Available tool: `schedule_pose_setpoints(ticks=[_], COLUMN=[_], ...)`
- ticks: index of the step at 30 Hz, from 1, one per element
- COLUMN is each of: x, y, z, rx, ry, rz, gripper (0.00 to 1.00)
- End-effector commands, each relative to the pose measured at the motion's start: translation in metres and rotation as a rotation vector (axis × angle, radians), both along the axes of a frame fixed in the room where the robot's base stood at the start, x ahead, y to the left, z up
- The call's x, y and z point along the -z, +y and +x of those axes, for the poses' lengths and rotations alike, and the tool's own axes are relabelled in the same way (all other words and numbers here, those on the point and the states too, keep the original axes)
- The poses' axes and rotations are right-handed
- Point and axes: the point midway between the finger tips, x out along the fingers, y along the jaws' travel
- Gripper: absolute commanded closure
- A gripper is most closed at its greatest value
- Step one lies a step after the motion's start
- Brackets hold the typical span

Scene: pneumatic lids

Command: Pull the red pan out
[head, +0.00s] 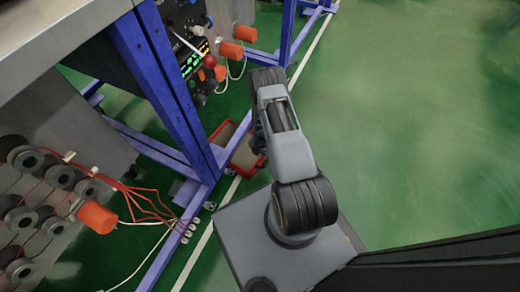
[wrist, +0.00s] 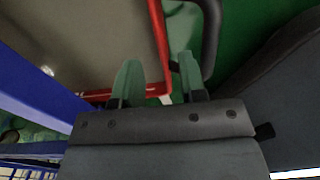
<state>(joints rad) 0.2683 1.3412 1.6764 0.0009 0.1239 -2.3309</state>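The red pan (head: 247,168) sits on the floor at the foot of the blue frame in the head view, partly hidden by my arm. In the wrist view the pan (wrist: 160,38) shows its red rim and grey-brown inside, with a dark looped handle (wrist: 211,38) at its right side. My gripper (wrist: 157,60) is open, its two greenish fingers apart. The left finger overlaps the pan's inside and the right finger is beyond the rim, by the handle. Contact cannot be told. In the head view my gripper (head: 258,138) is mostly hidden behind my arm.
A blue frame post (head: 160,75) and a blue floor beam (head: 180,215) stand left of the pan. Panels with orange cylinders (head: 97,217), red tubes and cables lie further left. The green floor (head: 420,130) on the right is clear.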

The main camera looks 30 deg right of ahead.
Motion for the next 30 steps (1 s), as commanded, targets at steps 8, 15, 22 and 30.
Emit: schedule_pose_setpoints(ticks=[8,15,22,30], x=[0.035,0.043,0.043,0.043], y=[0.0,0.0,0.0,0.0], z=[0.0,0.0,0.0,0.0], rx=[0.0,0.0,0.0,0.0], ry=[0.0,0.0,0.0,0.0], rz=[0.0,0.0,0.0,0.0], gripper=[0.62,0.62,0.62,0.79])
